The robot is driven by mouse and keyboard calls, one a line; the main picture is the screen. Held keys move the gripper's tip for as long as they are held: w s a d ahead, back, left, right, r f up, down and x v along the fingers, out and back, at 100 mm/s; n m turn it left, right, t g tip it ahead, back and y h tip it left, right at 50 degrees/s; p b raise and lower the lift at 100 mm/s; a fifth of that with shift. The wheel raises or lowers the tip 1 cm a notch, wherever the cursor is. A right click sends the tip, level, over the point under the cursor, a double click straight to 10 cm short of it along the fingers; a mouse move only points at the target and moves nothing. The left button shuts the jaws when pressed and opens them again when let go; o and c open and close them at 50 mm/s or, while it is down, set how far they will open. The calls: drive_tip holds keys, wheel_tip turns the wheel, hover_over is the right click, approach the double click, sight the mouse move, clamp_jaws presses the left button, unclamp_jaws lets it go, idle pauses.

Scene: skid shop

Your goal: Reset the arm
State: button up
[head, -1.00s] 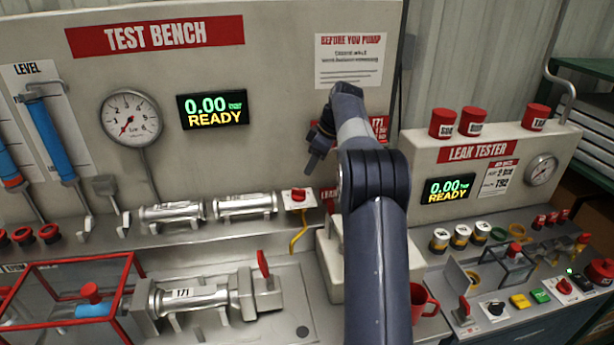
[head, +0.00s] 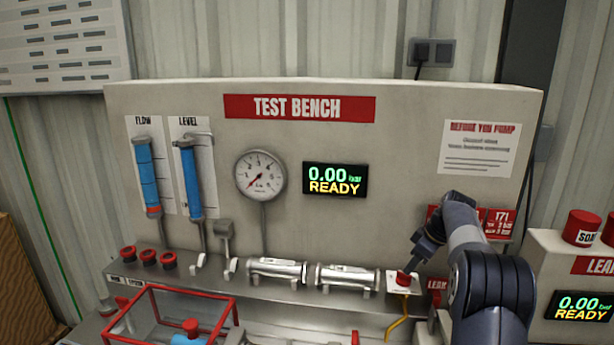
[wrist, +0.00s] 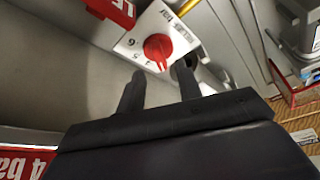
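My gripper (head: 414,266) is at the right end of the test bench, just above a white plate with a red knob (head: 403,279). In the wrist view the two dark fingers of my gripper (wrist: 160,92) are spread apart with nothing between them. The red knob (wrist: 158,47) lies beyond the fingertips on its numbered white plate (wrist: 130,42). My gripper does not appear to touch the knob.
The test bench panel (head: 400,125) stands behind, with a round gauge (head: 260,174) and a display (head: 335,179) reading 0.00 bar READY. Two metal cylinders (head: 277,270) lie on the ledge. A red-framed guard (head: 170,290) is at lower left. The leak tester (head: 545,245) is at right.

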drive_tip(key=x, duration=0.4)
drive_tip(key=shift+r, duration=0.1)
drive_tip(key=shift+d+r, duration=0.1)
idle(0.3)
